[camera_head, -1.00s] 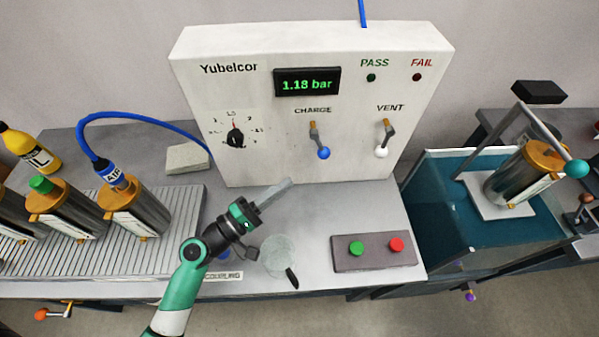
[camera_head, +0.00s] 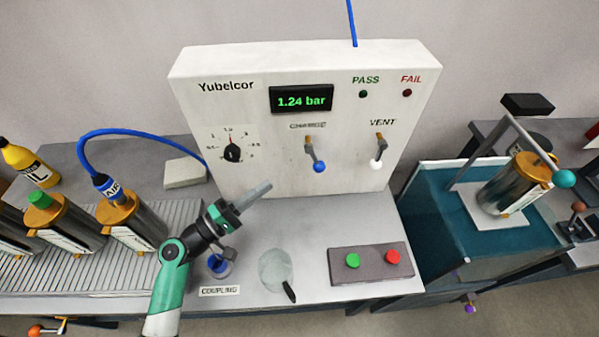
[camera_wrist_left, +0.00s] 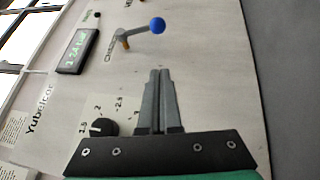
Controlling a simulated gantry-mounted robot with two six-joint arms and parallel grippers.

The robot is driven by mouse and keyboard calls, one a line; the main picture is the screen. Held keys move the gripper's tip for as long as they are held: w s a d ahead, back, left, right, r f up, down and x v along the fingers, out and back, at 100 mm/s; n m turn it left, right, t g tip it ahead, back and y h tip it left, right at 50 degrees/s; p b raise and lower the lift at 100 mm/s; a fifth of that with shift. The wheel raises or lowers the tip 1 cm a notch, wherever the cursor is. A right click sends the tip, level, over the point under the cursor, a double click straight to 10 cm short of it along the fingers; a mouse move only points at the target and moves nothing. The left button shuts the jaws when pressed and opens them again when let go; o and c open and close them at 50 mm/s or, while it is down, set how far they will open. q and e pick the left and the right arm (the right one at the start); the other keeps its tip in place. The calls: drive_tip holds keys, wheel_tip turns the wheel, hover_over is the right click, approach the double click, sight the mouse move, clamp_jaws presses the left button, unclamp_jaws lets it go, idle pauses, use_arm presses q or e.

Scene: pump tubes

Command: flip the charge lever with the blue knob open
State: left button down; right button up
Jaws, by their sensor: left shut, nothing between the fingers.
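The charge lever with the blue knob (camera_head: 319,167) is on the white panel's front under the CHARGE label. Its grey arm slopes down from an orange pivot, with the knob at the lower end. In the left wrist view the blue knob (camera_wrist_left: 157,25) lies beyond the fingertips, apart from them. My left gripper (camera_head: 268,186) is shut and empty, in front of the panel, below and left of the lever. Its closed fingers (camera_wrist_left: 160,72) also show in the left wrist view. My right gripper is in neither view.
The vent lever with a white knob (camera_head: 376,166) hangs to the right. The display (camera_head: 301,99) reads 1.24 bar. A dial (camera_head: 232,153) is left of the lever. A button box (camera_head: 371,275), a clear round dish (camera_head: 274,268) and a blue coupling (camera_head: 219,266) are on the bench.

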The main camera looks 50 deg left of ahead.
sight(319, 166)
use_arm(q)
drive_tip(key=w+d+r, duration=0.1)
drive_tip(key=w+d, duration=0.2)
drive_tip(key=w, duration=0.6)
drive_tip(key=shift+w+r, duration=0.2)
drive_tip(key=shift+r, duration=0.2)
